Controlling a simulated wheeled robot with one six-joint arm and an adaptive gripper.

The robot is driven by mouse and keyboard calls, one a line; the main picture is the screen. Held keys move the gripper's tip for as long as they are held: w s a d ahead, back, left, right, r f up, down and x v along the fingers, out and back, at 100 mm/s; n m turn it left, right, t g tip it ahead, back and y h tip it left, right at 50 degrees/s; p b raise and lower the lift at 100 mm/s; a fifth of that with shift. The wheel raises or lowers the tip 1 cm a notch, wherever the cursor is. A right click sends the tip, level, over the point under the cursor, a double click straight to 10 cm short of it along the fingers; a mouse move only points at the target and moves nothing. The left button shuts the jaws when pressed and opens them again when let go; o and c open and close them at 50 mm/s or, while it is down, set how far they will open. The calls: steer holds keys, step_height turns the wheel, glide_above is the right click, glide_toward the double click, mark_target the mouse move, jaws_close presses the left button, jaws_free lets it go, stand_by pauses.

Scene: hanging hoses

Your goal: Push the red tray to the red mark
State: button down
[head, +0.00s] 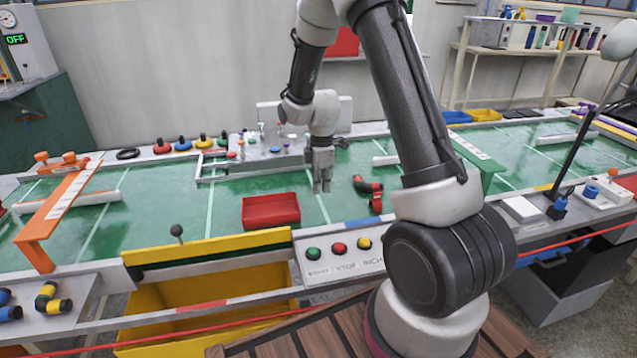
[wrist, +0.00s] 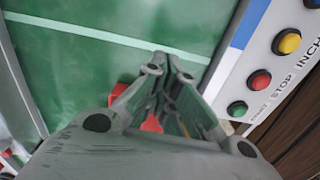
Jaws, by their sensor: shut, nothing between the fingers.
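The red tray (head: 271,211), a shallow open box, lies on the green belt near its front edge, left of centre in the head view. My gripper (head: 322,187) points down over the belt, right of the tray and a little farther back. It is shut and empty, with a gap to the tray in the head view. A red mark (head: 203,305) is on the front rail, left of the tray.
Red curved pieces (head: 369,188) lie right of my gripper. A button panel (head: 341,252) and a yellow bin (head: 205,300) are at the front. An orange bridge (head: 60,205) spans the belt at left. The belt between bridge and tray is clear.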

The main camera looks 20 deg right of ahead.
mark_target(246, 218)
step_height(246, 218, down, 6)
steer(key=a, duration=0.3)
steer(key=shift+w+f, duration=0.15)
steer(key=shift+w, duration=0.2)
steer(key=shift+w+a, duration=0.15)
steer(key=shift+a, duration=0.25)
steer(key=w+a, duration=0.1)
steer(key=a, duration=0.5)
steer(key=w+a, duration=0.2)
steer(key=a, duration=0.4)
steer(key=w+a, duration=0.1)
steer(key=a, duration=0.5)
steer(key=shift+w+a, duration=0.3)
steer(key=shift+a, duration=0.05)
